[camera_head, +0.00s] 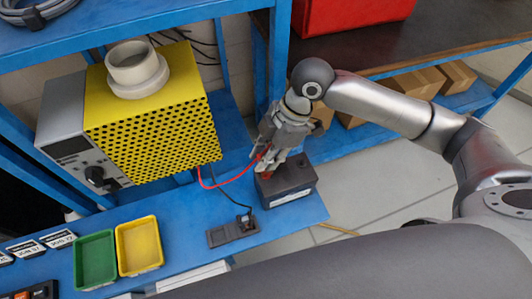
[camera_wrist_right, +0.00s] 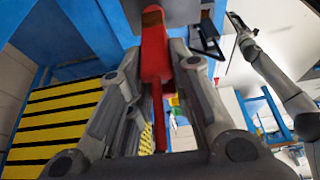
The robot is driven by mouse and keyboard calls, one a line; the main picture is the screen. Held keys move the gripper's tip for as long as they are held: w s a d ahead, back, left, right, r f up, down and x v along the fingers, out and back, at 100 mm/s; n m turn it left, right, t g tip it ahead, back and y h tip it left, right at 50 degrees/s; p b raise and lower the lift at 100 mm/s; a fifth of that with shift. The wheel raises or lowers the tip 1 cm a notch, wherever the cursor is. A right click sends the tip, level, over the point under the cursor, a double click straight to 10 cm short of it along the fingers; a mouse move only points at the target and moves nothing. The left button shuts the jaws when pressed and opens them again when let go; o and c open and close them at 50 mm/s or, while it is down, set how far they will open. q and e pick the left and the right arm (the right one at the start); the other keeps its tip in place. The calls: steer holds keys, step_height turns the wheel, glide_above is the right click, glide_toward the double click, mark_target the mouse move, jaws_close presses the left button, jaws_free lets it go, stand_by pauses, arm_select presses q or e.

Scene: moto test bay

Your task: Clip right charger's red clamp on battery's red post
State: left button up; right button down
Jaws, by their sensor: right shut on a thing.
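My right gripper (camera_head: 268,164) reaches down over the near-left part of the black battery (camera_head: 290,192). It is shut on the red clamp (camera_head: 265,174), whose lower end shows at the battery's top. The wrist view shows the red clamp (camera_wrist_right: 155,55) upright between the fingers of the right gripper (camera_wrist_right: 157,62). A red cable runs from the clamp to the yellow charger (camera_head: 150,120). The battery's red post cannot be told apart from the clamp, so I cannot tell whether they touch.
A black clamp (camera_head: 244,219) sits on a grey holder (camera_head: 222,237) left of the battery, on the blue bench (camera_head: 300,219). A green tray (camera_head: 95,260) and a yellow tray (camera_head: 139,246) stand further left. The bench ends just right of the battery.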

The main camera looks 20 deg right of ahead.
steer(key=shift+f, duration=0.6)
steer(key=c, duration=1.2)
jaws_free()
steer(key=v, duration=1.2)
